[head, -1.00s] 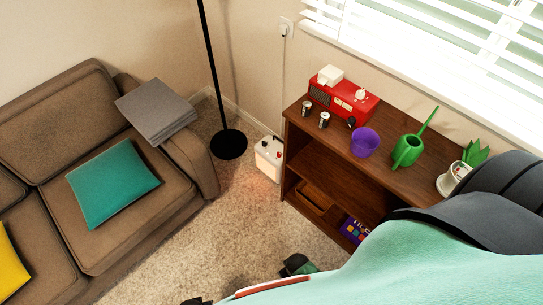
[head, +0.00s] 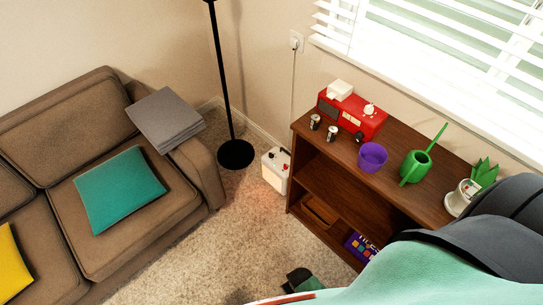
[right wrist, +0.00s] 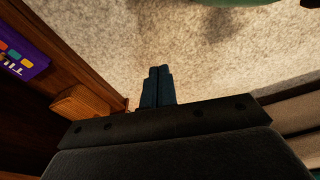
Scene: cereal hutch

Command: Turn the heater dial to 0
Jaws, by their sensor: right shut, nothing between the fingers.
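The heater (head: 275,176) is a small white box on the carpet between the lamp base and the shelf. Its front glows orange. A dark knob and a small red part show on its top, but they are too small to read a dial setting. My right gripper (right wrist: 157,72) shows in the right wrist view, its two dark fingers together and empty, over carpet beside the shelf. The heater is not visible in that view. My right arm fills the lower right of the head view. My left gripper is not in view.
The brown shelf (head: 348,195) stands right of the heater, holding a red radio (head: 352,115), purple pot (head: 372,157) and green watering can (head: 415,165). A black floor lamp (head: 235,154) and brown sofa (head: 105,235) are left. A cord runs up to the outlet (head: 296,42). Carpet before the heater is clear.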

